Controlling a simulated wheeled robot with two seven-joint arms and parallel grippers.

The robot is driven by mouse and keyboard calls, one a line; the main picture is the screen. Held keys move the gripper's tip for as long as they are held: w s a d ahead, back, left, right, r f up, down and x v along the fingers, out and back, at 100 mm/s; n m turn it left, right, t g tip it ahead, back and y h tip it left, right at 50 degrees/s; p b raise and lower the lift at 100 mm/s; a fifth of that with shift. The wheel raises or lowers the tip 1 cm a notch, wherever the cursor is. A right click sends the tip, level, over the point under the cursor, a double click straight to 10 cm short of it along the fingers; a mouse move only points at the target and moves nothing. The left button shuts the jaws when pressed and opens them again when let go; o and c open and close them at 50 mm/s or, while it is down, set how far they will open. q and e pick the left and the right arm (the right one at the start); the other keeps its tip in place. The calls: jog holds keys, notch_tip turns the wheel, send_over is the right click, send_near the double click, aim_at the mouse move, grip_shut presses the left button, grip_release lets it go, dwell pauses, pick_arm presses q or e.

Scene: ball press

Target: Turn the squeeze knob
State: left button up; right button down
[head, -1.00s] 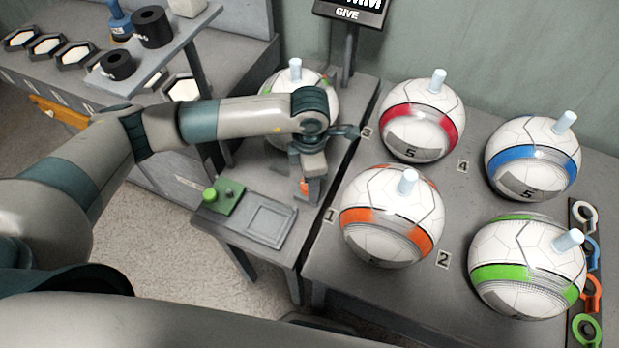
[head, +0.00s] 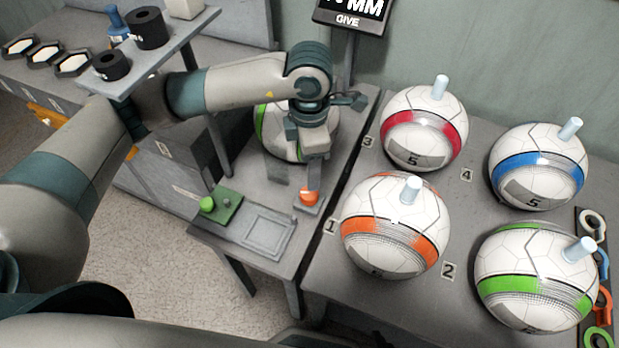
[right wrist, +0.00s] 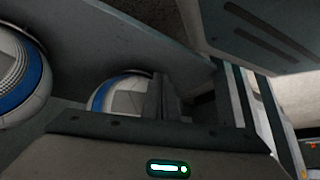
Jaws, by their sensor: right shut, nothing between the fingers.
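A small orange knob (head: 309,196) stands on a grey base at the front of the stand, by the ball with a green band (head: 263,124). In the right wrist view the closed fingers (right wrist: 165,97) show in front of a ball with a blue band (right wrist: 104,97); the knob does not show there.
Several balls with pegs, such as the orange-banded one (head: 392,238), stand on the table at right. A green panel with a green button (head: 207,203) and a shallow grey tray (head: 288,222) lie at the front. A display (head: 352,12) stands behind.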

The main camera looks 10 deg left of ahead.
pick_arm(q)
jog(key=shift+r, duration=1.25)
pick_arm(e)
jog(key=shift+w+a+r+t, duration=0.15)
jog(key=shift+w+a+r, duration=0.1)
jog(key=shift+w, duration=0.2)
jog(key=shift+w+a+r+t, duration=0.15)
jog(key=shift+w+r, duration=0.1)
jog(key=shift+w, duration=0.2)
pick_arm(q)
jog(key=shift+s, duration=0.1)
